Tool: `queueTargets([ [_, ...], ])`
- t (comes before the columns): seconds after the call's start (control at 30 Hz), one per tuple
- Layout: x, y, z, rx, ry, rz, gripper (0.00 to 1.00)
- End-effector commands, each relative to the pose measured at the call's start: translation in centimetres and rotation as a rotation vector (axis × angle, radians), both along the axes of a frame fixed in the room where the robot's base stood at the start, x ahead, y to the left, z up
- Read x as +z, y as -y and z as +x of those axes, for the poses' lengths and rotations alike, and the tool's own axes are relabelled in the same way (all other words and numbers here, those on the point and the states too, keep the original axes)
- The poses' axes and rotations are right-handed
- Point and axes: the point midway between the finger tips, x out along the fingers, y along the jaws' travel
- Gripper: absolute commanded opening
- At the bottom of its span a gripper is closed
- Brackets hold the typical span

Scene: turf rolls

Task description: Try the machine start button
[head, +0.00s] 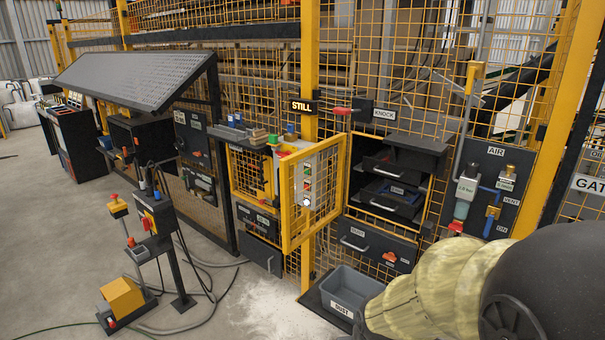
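A light grey button panel (307,176) stands by the yellow post in the middle, with several small coloured buttons in a column. A white round button (306,202) is at its lower end. A yellow mesh gate (291,214) stands next to the panel. A pedestal control box (155,214) at the left carries red and yellow controls. Which button is the start button cannot be read. My gripper is not in view.
An open drawer cabinet (392,178) and a grey DUST bin (350,292) stand right of the gate. An AIR panel (488,190) is farther right. A yellow foot-pedal box (122,297) and cables lie at left. Pale dust (275,310) covers the floor. A large pale, rounded thing (425,295) blocks the lower right.

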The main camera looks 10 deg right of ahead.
Motion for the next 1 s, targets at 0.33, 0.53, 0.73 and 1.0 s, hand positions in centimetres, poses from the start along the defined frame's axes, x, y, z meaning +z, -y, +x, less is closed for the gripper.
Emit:
queueTargets([
  [0.33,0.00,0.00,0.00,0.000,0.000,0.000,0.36],
  [0.53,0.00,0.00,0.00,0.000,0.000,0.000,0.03],
  [0.73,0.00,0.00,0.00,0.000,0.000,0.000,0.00],
  [1.0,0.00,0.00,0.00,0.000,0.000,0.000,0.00],
])
